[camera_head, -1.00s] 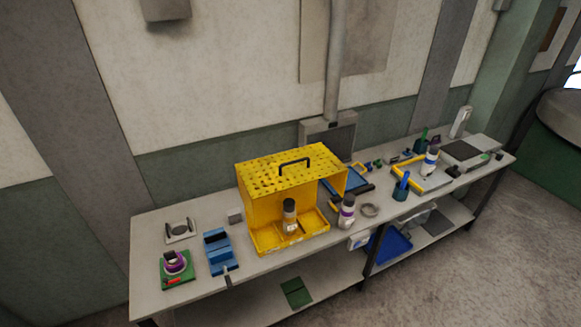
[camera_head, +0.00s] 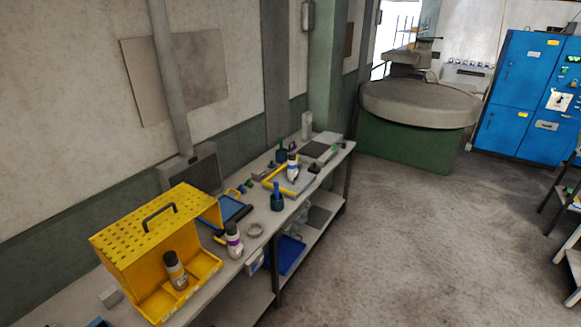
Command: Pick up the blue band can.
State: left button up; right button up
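A small white can with a dark cap (camera_head: 292,167) stands upright toward the far end of the workbench, at a tray with a yellow edge. In the earlier frame its band looks blue; now it is too small for me to be sure of the colour. A white can with a purple band (camera_head: 234,241) stands nearer, beside the yellow caddy. A can with a dark upper part (camera_head: 176,271) stands in the yellow perforated caddy (camera_head: 150,235). Neither of my grippers is in view.
A blue bin (camera_head: 290,254) sits on the lower shelf. The concrete floor (camera_head: 400,240) right of the bench is clear. A large round machine (camera_head: 418,105) stands beyond.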

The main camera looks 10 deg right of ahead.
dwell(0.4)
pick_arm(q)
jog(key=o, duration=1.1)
